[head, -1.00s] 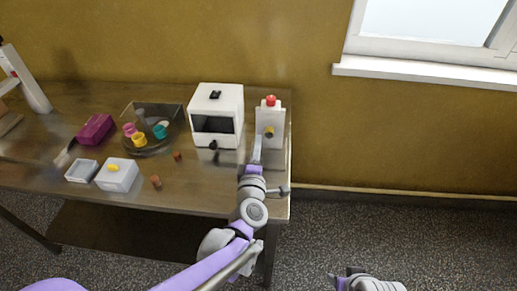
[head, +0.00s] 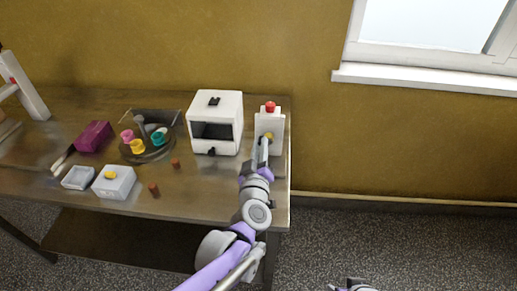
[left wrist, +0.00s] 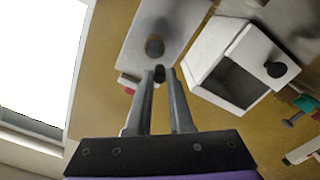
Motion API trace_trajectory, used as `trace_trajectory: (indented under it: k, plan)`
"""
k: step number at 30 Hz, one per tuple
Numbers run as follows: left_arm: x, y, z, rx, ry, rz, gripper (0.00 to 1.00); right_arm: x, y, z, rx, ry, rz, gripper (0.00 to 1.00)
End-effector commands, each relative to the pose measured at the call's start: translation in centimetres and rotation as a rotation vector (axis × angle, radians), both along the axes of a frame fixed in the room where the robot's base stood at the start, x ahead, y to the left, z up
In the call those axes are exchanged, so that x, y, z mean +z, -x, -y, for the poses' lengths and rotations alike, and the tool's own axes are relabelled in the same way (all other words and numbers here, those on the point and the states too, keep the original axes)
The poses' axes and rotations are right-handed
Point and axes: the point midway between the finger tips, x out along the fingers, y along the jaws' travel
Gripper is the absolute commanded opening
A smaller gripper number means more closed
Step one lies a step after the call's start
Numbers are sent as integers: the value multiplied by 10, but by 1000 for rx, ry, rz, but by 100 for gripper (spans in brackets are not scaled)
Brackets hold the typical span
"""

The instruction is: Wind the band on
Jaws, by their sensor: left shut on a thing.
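In the left wrist view the box (left wrist: 185,18) appears upside down, with a dark round part (left wrist: 154,46) just beyond the fingertips (left wrist: 160,75). A small dark piece lies between the tips. The white machine with a dark front opening (head: 214,104) stands left of the box. I cannot make out a band. My right gripper is mostly cut off at the bottom edge.
A round dark tray (head: 150,155) holds pink, yellow and teal pieces. A magenta block (head: 94,137), an open grey container (head: 79,177), a pale box with a yellow top piece (head: 114,186) and small brown pieces (head: 154,190) lie left. The table's right edge is close to my left arm.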

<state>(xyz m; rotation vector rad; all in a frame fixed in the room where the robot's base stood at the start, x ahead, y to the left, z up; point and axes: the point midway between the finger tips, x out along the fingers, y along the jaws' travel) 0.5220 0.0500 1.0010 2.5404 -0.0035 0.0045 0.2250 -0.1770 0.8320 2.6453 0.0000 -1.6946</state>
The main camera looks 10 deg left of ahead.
Motion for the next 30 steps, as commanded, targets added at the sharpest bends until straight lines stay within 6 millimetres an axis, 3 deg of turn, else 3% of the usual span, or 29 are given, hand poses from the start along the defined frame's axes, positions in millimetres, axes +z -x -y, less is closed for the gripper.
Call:
trace_trajectory:
  k: [12,29,30]
  plan:
    - [3,0,5,-1,-202,0,0,-3,0,0,0,0,-1,50]
    - [4,0,6,0,-235,0,0,-4,0,0,0,0,-1,50]
    - [4,0,6,0,-235,0,21,-4,0,0,0,0,-1,50]
